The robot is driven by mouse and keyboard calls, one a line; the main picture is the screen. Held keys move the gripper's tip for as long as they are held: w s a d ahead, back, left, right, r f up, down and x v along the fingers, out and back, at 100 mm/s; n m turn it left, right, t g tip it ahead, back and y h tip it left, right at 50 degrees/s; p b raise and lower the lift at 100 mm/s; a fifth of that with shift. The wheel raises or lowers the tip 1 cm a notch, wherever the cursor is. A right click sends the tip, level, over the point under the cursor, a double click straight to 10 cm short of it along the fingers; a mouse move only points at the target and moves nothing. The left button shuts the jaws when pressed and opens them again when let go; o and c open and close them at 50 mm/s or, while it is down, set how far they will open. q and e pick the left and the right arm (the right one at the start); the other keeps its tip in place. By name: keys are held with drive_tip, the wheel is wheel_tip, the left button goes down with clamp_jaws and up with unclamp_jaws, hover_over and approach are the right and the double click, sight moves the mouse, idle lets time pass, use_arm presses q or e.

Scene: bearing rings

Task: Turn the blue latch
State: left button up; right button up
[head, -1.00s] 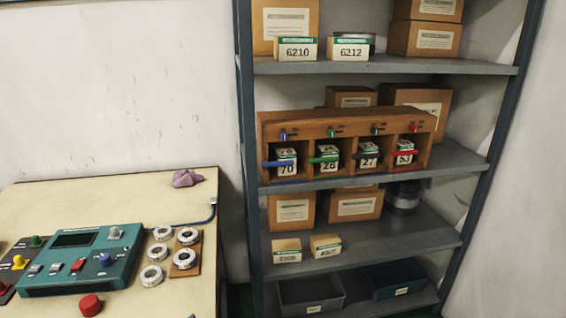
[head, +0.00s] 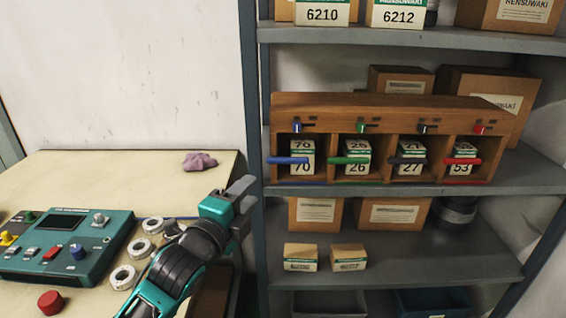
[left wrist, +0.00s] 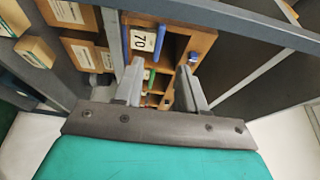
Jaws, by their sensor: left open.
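A wooden rack (head: 380,108) with several compartments stands on the shelf. Its left compartment has a small blue latch knob (head: 297,127) above it and a horizontal blue bar (head: 289,160) across a box marked 70 (head: 302,167). My left gripper (head: 246,190) is open and empty, left of and below the blue bar, apart from it, near the shelf post. In the left wrist view the open fingers (left wrist: 160,88) point toward the rack, with the blue bar (left wrist: 160,43) beyond them. My right gripper is not in view.
Green, black and red bars and knobs mark the other compartments. The shelf's dark upright post (head: 253,120) stands close to my left gripper. A table (head: 120,168) at left holds a teal control panel (head: 100,228), metal rings (head: 123,277) and a purple cloth (head: 199,161).

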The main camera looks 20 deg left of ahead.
sight(277, 163)
use_arm(q)
drive_tip(key=w, duration=0.4)
drive_tip(key=w+d, duration=0.1)
drive_tip(key=w, duration=0.3)
drive_tip(key=w+b, duration=0.1)
drive_tip(key=w, duration=0.3)
drive_tip(key=shift+w+d, duration=0.2)
drive_tip(key=shift+c, duration=0.3)
clamp_jaws()
